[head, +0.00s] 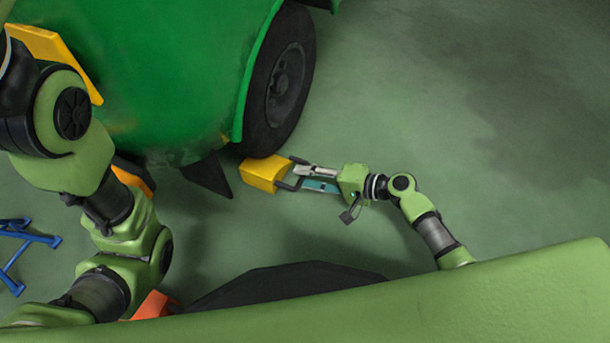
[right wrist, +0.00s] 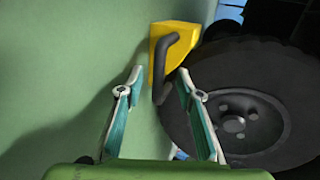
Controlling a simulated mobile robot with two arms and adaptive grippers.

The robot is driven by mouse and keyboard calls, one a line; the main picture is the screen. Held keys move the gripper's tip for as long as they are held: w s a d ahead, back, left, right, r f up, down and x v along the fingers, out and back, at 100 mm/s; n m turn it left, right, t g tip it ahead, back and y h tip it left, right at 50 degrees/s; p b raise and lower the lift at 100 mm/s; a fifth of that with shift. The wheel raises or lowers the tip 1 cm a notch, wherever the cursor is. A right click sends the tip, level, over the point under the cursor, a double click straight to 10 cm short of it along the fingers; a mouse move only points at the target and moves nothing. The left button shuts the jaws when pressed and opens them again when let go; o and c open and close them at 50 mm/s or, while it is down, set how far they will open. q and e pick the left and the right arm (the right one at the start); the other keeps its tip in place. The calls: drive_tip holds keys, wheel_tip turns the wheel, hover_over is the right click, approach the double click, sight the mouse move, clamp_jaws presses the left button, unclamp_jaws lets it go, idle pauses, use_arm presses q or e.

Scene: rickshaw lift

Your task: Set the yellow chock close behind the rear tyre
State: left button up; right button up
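The yellow chock (head: 259,174) is on the green floor right by the near edge of the black rear tyre (head: 281,82). In the right wrist view the chock (right wrist: 182,48) overlaps the edge of the tyre (right wrist: 200,128); I cannot tell whether they touch. The chock's dark looped handle (right wrist: 160,68) faces my right gripper (head: 300,177). In the right wrist view the right gripper (right wrist: 160,74) has its fingers apart, with the handle's lower end between the tips. No grip on it shows. My left arm is at the left; its gripper is not in view.
The green rickshaw body (head: 170,75) fills the upper left. A dark pointed piece (head: 208,176) hangs below it, left of the chock. A blue metal frame (head: 28,247) lies at the far left. The floor on the right (head: 480,120) is clear.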

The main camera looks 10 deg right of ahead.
drive_tip(key=shift+p+v, duration=1.15)
drive_tip(key=shift+v, duration=2.5)
